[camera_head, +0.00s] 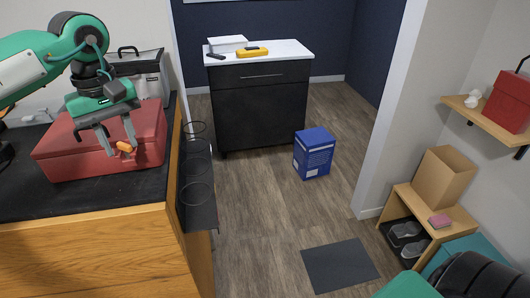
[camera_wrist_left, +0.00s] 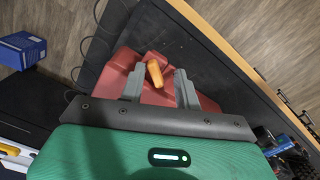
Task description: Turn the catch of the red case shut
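The red case (camera_head: 75,150) lies closed-lidded on the dark worktop at the left of the head view. Its orange catch (camera_head: 124,147) is on the front face; in the left wrist view the catch (camera_wrist_left: 155,72) stands out from the red case (camera_wrist_left: 120,60), slightly tilted. My left gripper (camera_head: 122,150) is at the case front, its fingers pointing at it. In the left wrist view my left gripper (camera_wrist_left: 158,78) is open, one finger on each side of the catch, with gaps visible. Whether the fingertips touch the case is unclear. My right gripper is out of view.
A black-and-silver case (camera_head: 140,72) stands behind the red case. Wire rings (camera_head: 196,160) hang at the worktop's right edge. A blue box (camera_head: 313,154) stands on the floor. Another red box (camera_head: 510,100) sits on the right wall shelf (camera_head: 480,116).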

